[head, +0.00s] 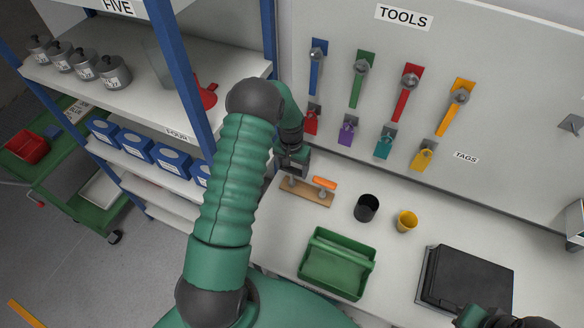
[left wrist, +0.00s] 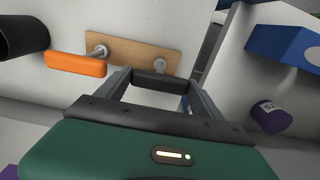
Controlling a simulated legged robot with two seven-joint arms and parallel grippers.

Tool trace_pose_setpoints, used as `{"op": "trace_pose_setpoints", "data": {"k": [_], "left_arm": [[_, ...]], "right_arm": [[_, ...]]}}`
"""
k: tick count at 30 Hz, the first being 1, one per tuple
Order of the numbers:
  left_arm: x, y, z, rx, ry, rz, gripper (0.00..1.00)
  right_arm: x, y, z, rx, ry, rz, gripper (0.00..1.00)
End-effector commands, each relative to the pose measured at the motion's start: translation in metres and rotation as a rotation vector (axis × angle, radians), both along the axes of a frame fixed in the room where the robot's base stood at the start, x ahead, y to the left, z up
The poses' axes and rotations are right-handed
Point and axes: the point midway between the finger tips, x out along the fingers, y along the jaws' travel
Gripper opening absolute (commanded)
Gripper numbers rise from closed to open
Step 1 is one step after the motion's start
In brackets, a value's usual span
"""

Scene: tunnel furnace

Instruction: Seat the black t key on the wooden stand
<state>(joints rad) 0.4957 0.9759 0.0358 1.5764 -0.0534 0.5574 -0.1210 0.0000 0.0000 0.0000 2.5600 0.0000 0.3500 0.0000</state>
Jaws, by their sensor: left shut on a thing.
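The wooden stand (head: 318,198) is a flat board on the bench by the shelf; it also shows in the left wrist view (left wrist: 130,50). An orange T key (head: 325,183) sits on one of its pegs. The other peg shows as a grey round-ended post (left wrist: 160,65). My left gripper (head: 292,165) is over that end of the stand. In the left wrist view it is shut on the black t key (left wrist: 158,79), whose bar spans the fingers. I cannot tell whether the key touches the peg. My right gripper (head: 468,312) is at the lower right, its fingers unclear.
A black cup (head: 367,207), a yellow cup (head: 406,221), a green bin (head: 338,263) and a black case (head: 466,279) stand on the bench. The blue shelf post (head: 190,75) is close to the left arm. Tools and tags hang on the wall panel behind.

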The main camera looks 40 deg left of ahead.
Motion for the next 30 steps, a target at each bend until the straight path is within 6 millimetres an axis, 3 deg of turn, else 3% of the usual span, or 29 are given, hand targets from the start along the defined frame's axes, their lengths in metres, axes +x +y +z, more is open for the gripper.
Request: {"op": "trace_pose_setpoints", "data": {"k": [2,3,8,16,20,30], "left_arm": [[0.0,0.0,0.0,0.0,0.0,0.0,0.2],[0.0,0.0,0.0,0.0,0.0,0.0,0.78],[0.0,0.0,0.0,0.0,0.0,0.0,0.99],[0.0,0.0,0.001,0.0,-0.001,0.0,1.0],[0.001,0.0,0.015,0.002,-0.003,0.0,1.0],[-0.001,0.0,0.11,0.003,-0.005,0.0,1.0]], "right_arm": [[0.0,0.0,0.0,0.0,0.0,0.0,0.0],[0.0,0.0,0.0,0.0,0.0,0.0,0.0],[0.0,0.0,0.0,0.0,0.0,0.0,0.0],[0.0,0.0,-0.001,0.0,0.0,0.0,0.0],[0.0,0.0,-0.006,0.0,0.0,0.0,0.0],[0.0,0.0,-0.031,0.0,0.0,0.0,0.0]]}}
